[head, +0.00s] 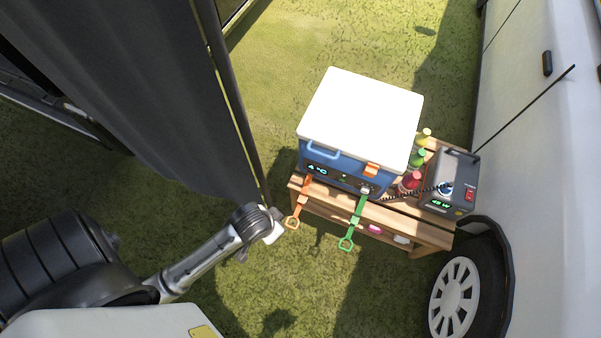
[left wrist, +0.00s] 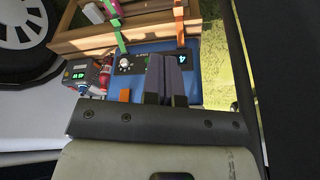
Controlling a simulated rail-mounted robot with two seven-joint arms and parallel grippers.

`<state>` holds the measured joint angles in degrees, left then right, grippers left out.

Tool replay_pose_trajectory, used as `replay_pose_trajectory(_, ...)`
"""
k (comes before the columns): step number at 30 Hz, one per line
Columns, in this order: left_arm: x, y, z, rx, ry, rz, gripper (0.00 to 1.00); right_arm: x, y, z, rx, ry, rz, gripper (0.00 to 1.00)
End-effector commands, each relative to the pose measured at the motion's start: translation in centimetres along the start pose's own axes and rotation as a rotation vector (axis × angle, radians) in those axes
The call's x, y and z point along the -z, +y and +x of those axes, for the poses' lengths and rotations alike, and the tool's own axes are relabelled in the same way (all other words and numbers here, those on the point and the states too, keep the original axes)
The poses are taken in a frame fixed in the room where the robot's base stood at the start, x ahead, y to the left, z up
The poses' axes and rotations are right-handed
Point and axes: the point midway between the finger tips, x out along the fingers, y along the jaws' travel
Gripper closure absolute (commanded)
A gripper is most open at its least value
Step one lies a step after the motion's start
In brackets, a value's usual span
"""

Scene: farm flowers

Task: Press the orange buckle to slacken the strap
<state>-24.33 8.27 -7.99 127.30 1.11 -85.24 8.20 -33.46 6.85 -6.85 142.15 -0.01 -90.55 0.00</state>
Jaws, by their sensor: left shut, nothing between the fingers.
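A blue cooler with a white lid (head: 360,115) stands on a wooden slatted table (head: 405,228). An orange strap (head: 306,186) hangs over the table's front edge at the left, with a buckle (head: 302,200) partway down and a loop at its end. It also shows at the top of the left wrist view (left wrist: 179,22). A green strap (head: 356,222) hangs to its right. My left gripper (head: 275,234) is just left of the orange strap's loop and apart from it. In the left wrist view its fingers (left wrist: 169,75) are shut and empty before the cooler front. My right gripper is not in view.
A dark power box (head: 449,182) with a cable and several bottles (head: 418,160) stand right of the cooler. A white vehicle (head: 545,110) is at the right. A dark fabric panel with a pole (head: 232,105) hangs close to my left arm. Grass is open in front.

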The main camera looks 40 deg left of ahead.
Motion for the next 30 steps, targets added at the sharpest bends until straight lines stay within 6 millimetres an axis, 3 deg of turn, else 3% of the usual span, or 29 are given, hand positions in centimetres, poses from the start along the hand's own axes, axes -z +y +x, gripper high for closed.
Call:
replay_pose_trajectory(1, 1.0, -0.5, 4.0, 0.011, -0.003, -0.034, 1.0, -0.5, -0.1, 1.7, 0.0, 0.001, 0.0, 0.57)
replay_pose_trajectory(3, 2.5, -1.1, 7.8, 0.025, -0.006, -0.089, 1.0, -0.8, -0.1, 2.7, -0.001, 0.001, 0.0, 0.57)
replay_pose_trajectory(9, 6.2, -3.5, 16.4, 0.063, -0.012, -0.24, 1.0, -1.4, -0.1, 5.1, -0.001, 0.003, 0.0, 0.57)
replay_pose_trajectory(12, 7.6, -4.7, 19.2, 0.081, -0.012, -0.302, 1.0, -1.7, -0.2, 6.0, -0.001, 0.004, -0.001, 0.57)
replay_pose_trajectory(18, 9.2, -6.2, 22.0, 0.102, -0.011, -0.377, 1.0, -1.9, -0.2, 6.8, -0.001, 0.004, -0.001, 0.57)
replay_pose_trajectory(30, 9.5, -6.5, 22.4, 0.106, -0.011, -0.393, 1.0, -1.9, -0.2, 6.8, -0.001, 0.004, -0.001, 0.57)
